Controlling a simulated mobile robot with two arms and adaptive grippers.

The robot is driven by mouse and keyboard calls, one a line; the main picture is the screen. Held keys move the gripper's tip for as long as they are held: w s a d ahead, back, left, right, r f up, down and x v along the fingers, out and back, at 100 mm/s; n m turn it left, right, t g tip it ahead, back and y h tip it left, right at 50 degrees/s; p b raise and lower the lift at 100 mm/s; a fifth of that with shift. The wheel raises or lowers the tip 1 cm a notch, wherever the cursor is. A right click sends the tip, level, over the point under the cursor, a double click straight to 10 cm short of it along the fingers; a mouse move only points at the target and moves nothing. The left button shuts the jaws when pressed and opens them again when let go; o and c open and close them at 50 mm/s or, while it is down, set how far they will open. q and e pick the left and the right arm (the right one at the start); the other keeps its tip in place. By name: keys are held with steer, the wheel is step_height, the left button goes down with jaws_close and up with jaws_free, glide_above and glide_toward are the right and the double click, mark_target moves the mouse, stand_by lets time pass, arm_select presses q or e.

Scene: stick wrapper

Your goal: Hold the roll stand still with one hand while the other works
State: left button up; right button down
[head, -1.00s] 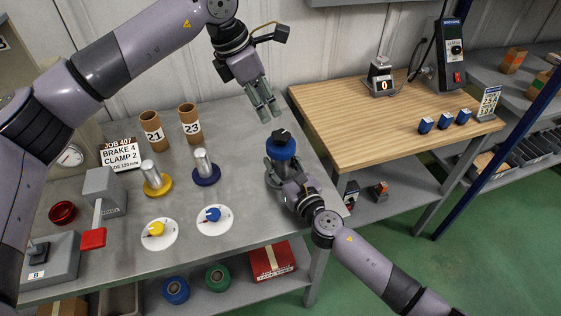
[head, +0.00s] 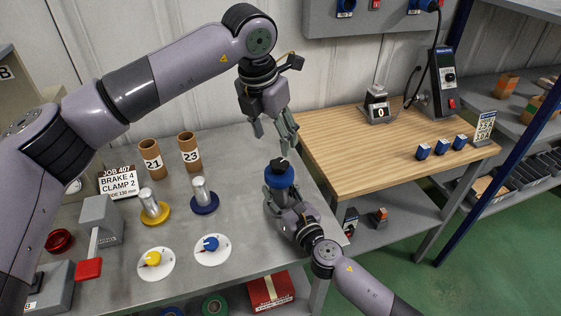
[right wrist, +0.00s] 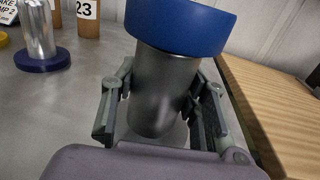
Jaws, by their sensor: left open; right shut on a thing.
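The roll stand (head: 279,177) is upright near the right edge of the grey bench, with a blue band and a black knob on top. Its grey cylindrical body (right wrist: 160,85) shows below the blue part in the right wrist view. My right gripper (head: 275,205) is shut on this body, low down; its fingers flank the body on both sides in the right wrist view (right wrist: 160,115). My left gripper (head: 276,145) is open and empty just above the black knob, fingers pointing down. Whether a fingertip touches the knob I cannot tell.
Two metal posts on yellow (head: 153,214) and blue (head: 204,203) bases stand left of the stand. Brown tubes 21 (head: 152,160) and 23 (head: 189,153) are behind them. Two white dials lie in front. A wooden-topped table (head: 350,150) adjoins on the right.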

mark_target(279, 163)
arm_select(q)
steer(key=s+d+r+n+t+y, duration=0.2)
steer(key=d+n+y, duration=0.15)
steer(key=n, duration=0.85)
steer(key=x, duration=1.2)
steer(key=shift+f, duration=0.1)
steer(key=c, duration=1.1)
steer(key=shift+c, duration=0.3)
